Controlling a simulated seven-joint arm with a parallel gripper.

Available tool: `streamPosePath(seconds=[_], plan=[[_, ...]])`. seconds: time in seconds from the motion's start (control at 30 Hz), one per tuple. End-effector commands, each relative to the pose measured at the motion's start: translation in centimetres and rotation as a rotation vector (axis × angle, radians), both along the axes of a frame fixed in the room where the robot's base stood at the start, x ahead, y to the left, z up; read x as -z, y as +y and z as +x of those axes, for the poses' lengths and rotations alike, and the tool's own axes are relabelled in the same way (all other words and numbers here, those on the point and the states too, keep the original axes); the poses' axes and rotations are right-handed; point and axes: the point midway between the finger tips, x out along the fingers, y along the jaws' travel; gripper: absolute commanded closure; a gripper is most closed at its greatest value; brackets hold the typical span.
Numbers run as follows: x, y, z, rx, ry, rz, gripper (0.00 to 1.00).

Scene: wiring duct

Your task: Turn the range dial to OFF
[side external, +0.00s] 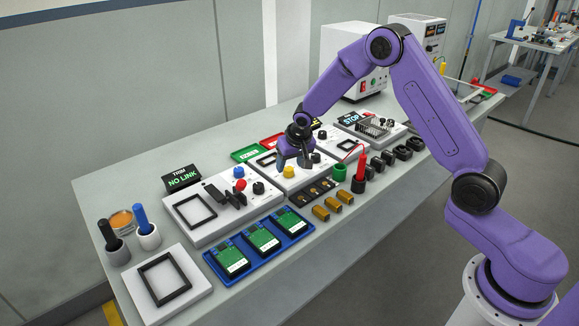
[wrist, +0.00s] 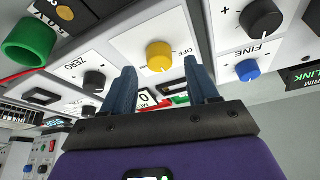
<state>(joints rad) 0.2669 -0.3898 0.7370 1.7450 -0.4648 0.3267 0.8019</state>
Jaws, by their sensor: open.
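The yellow dial (wrist: 160,55) sits on a white panel, with the printed word OFF beside it at its right in the wrist view. I cannot make out a pointer mark on it. I take it to be the range dial; its name label is not readable. My gripper (wrist: 160,68) is open, its two blue-grey fingers apart and pointing toward the panel, one to each side of the dial's line. The fingers do not appear to touch the dial. In the side view my gripper (side external: 294,163) is low over the middle panel, close to the yellow dial (side external: 288,157).
A black ZERO knob (wrist: 94,80) sits on the same panel. A green ring (wrist: 30,43), blue tray of boards (side external: 262,243) and red probe (side external: 360,170) are nearby.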

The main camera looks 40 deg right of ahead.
Motion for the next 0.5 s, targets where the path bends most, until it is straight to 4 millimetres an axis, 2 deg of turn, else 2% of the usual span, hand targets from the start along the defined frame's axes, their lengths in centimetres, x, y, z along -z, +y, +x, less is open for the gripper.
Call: streamPosePath(seconds=[0.2, 0.5], plan=[[1.8, -0.2, 0.7, 0.001, -0.001, 0.000, 0.41], [2.2, -0.3, 0.9, 0.000, -0.001, 0.000, 0.41]])
